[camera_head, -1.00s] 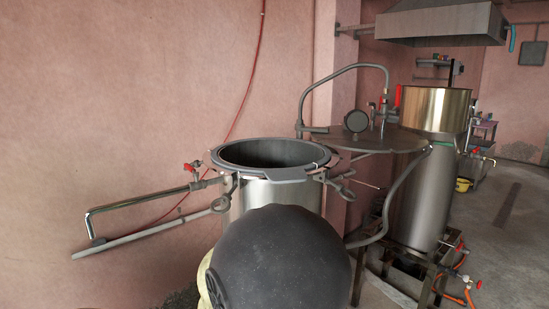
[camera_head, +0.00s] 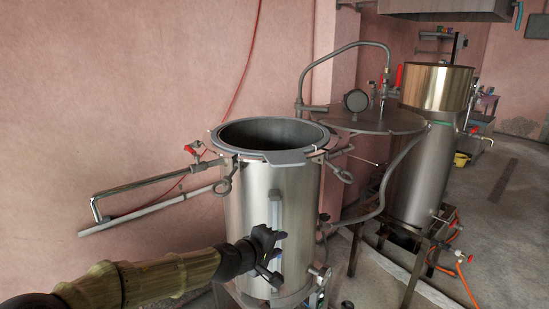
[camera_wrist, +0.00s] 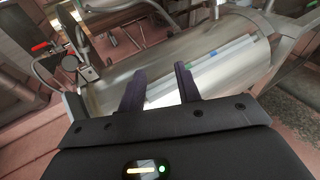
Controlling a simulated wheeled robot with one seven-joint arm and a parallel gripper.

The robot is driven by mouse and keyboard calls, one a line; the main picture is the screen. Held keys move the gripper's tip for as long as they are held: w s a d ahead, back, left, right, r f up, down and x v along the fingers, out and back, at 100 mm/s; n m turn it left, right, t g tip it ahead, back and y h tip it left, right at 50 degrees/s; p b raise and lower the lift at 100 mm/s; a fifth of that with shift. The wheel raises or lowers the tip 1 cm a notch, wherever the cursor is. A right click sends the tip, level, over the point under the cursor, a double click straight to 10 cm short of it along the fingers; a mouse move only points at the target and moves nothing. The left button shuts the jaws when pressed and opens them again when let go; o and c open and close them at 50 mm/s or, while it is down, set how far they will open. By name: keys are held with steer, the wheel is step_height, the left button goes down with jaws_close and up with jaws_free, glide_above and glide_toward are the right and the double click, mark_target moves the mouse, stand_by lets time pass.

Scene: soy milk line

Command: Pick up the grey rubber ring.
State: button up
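The grey rubber ring (camera_head: 286,158) lies around the top rim of the open steel pot (camera_head: 250,200) in the head view. It has a flat tab at the front. My gripper (camera_head: 278,258) is in front of the pot's side wall, well below the ring. In the wrist view my gripper (camera_wrist: 160,74) shows two dark fingers apart with nothing between them, and the steel wall fills the space beyond. I cannot make out the ring in the wrist view.
A round lid (camera_head: 372,121) with a gauge stands open behind the pot on the right. Pipes with a red-handled valve (camera_head: 195,150) stick out left. A taller steel vessel (camera_head: 425,175) stands at right. Clamps sit around the pot's rim.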

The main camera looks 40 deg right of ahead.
mark_target(277, 166)
steer(key=w+a+r+n+t+h, duration=0.1)
steer(key=a+r+t, duration=0.1)
steer(key=r, duration=0.6)
steer(key=w+a+r+n+t+h, duration=0.1)
steer(key=w+a+r+t+h, duration=0.1)
steer(key=r, duration=0.6)
steer(key=shift+a+r+n+h+p, duration=0.15)
steer(key=shift+a+n+h+p, duration=0.2)
steer(key=shift+a, duration=0.55)
steer(key=shift+d, duration=0.1)
steer(key=p+x, duration=0.4)
steer(key=x, duration=0.7)
steer(key=shift+w+d+r, duration=0.15)
steer(key=shift+w+d, duration=0.15)
steer(key=shift+d, duration=0.15)
